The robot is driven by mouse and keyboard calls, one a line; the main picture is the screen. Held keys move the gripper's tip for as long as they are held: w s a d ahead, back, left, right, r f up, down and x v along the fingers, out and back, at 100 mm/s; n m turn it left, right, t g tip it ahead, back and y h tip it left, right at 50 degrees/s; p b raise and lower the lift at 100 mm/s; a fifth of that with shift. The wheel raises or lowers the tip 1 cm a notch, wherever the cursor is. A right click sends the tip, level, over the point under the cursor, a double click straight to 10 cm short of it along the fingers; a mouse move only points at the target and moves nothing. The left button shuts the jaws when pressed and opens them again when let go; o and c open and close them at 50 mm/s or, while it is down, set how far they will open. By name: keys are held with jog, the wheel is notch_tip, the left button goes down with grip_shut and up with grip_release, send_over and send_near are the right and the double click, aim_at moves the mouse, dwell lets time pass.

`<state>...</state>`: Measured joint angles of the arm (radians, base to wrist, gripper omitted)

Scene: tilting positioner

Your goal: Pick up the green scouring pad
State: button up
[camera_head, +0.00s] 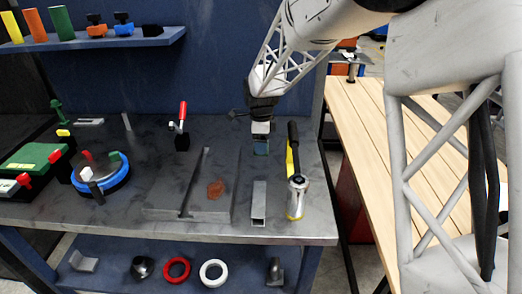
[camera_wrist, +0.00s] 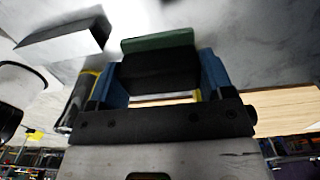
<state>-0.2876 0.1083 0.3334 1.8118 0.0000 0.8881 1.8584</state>
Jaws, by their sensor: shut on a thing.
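The green scouring pad (camera_wrist: 157,42) shows in the wrist view as a green strip along the far edge of a dark block between my blue fingers. My gripper (camera_wrist: 160,75) is shut on it, with one finger at each side. In the head view my gripper (camera_head: 261,146) hangs over the back right part of the steel bench, left of a yellow and black tool. There the pad is too small and too covered by the fingers to make out clearly. I cannot tell whether it touches the bench.
A metal channel piece (camera_head: 259,203) and a silver and yellow cylinder (camera_head: 297,198) stand in front of my gripper. The yellow and black tool (camera_head: 292,150) is close on the right. A slotted plate (camera_head: 160,202) with an orange-brown lump (camera_head: 216,189) lies to the left.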

jog(key=shift+r, duration=0.5)
jog(key=shift+o, duration=1.4)
jog(key=shift+c, duration=0.9)
jog(key=shift+s+a+r, duration=0.1)
jog(key=shift+s+a, duration=0.45)
jog(key=s+a+r, duration=0.1)
jog(key=s+a, duration=0.5)
jog(key=s, duration=0.3)
jog(key=s+a+r, duration=0.1)
jog(key=s+a, duration=0.5)
jog(key=s, duration=0.3)
jog(key=shift+s+a+r, duration=0.15)
jog(key=shift+a+r, duration=0.05)
jog(key=shift+r, duration=0.2)
